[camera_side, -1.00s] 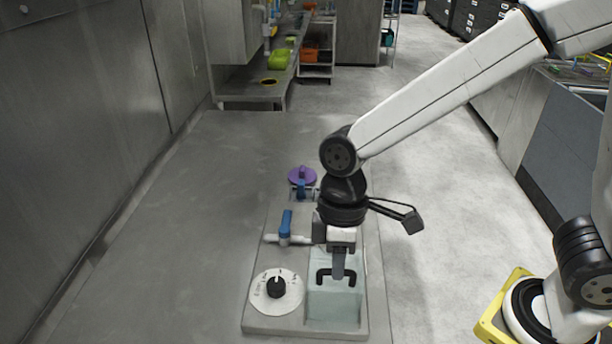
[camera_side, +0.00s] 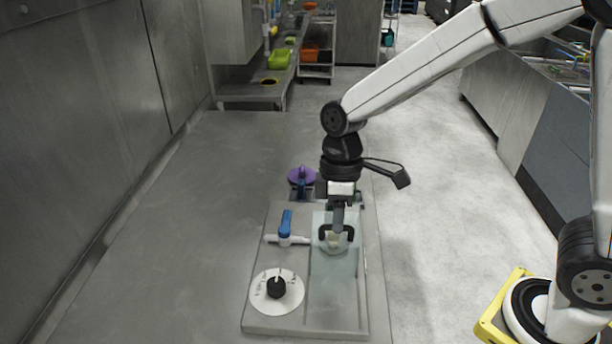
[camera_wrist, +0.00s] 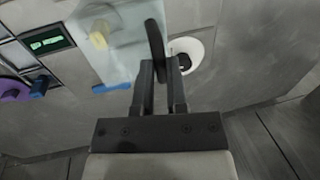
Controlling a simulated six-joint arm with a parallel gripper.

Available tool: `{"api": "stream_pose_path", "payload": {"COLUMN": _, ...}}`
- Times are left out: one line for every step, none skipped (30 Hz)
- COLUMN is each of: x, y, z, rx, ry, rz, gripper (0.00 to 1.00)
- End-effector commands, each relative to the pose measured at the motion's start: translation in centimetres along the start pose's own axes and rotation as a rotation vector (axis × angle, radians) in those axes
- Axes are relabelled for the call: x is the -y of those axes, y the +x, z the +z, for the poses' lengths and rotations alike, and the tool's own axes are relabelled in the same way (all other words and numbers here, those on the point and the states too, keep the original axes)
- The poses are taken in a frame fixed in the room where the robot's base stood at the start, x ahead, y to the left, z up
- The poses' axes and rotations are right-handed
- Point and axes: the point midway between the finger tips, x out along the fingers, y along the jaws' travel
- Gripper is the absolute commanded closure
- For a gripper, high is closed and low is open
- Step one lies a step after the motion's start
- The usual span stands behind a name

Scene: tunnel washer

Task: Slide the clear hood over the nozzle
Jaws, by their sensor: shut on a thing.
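The clear hood (camera_side: 332,290) is a pale, see-through cover on the right half of the grey panel in the side view. It also shows in the wrist view (camera_wrist: 121,62). My gripper (camera_side: 338,228) is shut on the hood's black handle (camera_side: 322,232), which stands between its fingers in the wrist view (camera_wrist: 154,40). A cream block that looks like the nozzle (camera_side: 335,243) shows just below the handle. In the wrist view, the nozzle (camera_wrist: 98,38) lies within the outline of the hood. I cannot tell exactly how the hood's edges sit around it.
A lit green display (camera_wrist: 47,43) shows in the wrist view. The bench left of the panel is clear.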

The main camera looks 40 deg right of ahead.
Motion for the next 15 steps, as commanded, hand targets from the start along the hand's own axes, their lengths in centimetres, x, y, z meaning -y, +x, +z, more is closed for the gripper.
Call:
{"api": "stream_pose_path", "payload": {"x": -1.2, "y": -0.3, "z": -0.2, "rx": -0.009, "ry": 0.005, "rz": 0.004, "gripper": 1.00}}
{"api": "stream_pose_path", "payload": {"x": -1.7, "y": -0.5, "z": -0.2, "rx": -0.010, "ry": 0.005, "rz": 0.004, "gripper": 1.00}}
{"api": "stream_pose_path", "payload": {"x": -2.4, "y": -0.6, "z": -0.2, "rx": -0.010, "ry": 0.004, "rz": 0.004, "gripper": 1.00}}
{"api": "stream_pose_path", "payload": {"x": -2.8, "y": -0.7, "z": -0.2, "rx": -0.009, "ry": 0.004, "rz": 0.004, "gripper": 1.00}}
{"api": "stream_pose_path", "payload": {"x": -3.2, "y": -0.8, "z": -0.2, "rx": -0.009, "ry": 0.004, "rz": 0.004, "gripper": 1.00}}
{"api": "stream_pose_path", "payload": {"x": -3.7, "y": -0.9, "z": -0.2, "rx": -0.010, "ry": 0.002, "rz": 0.005, "gripper": 1.00}}
{"api": "stream_pose_path", "payload": {"x": -3.9, "y": -0.9, "z": -0.2, "rx": -0.010, "ry": 0.001, "rz": 0.005, "gripper": 1.00}}
{"api": "stream_pose_path", "payload": {"x": -4.1, "y": -1.0, "z": -0.2, "rx": -0.010, "ry": 0.001, "rz": 0.005, "gripper": 1.00}}
{"api": "stream_pose_path", "payload": {"x": -4.3, "y": -1.0, "z": -0.2, "rx": -0.010, "ry": 0.001, "rz": 0.005, "gripper": 1.00}}
{"api": "stream_pose_path", "payload": {"x": -4.4, "y": -1.0, "z": -0.2, "rx": -0.010, "ry": 0.001, "rz": 0.006, "gripper": 1.00}}
{"api": "stream_pose_path", "payload": {"x": -4.4, "y": -1.0, "z": -0.2, "rx": -0.010, "ry": 0.001, "rz": 0.006, "gripper": 1.00}}
{"api": "stream_pose_path", "payload": {"x": -4.5, "y": -1.1, "z": -0.2, "rx": -0.010, "ry": 0.000, "rz": 0.007, "gripper": 1.00}}
{"api": "stream_pose_path", "payload": {"x": -4.5, "y": -1.1, "z": -0.2, "rx": -0.010, "ry": 0.000, "rz": 0.008, "gripper": 1.00}}
{"api": "stream_pose_path", "payload": {"x": -4.5, "y": -1.1, "z": -0.2, "rx": -0.010, "ry": 0.000, "rz": 0.009, "gripper": 1.00}}
{"api": "stream_pose_path", "payload": {"x": -4.5, "y": -1.1, "z": -0.2, "rx": -0.011, "ry": 0.000, "rz": 0.010, "gripper": 1.00}}
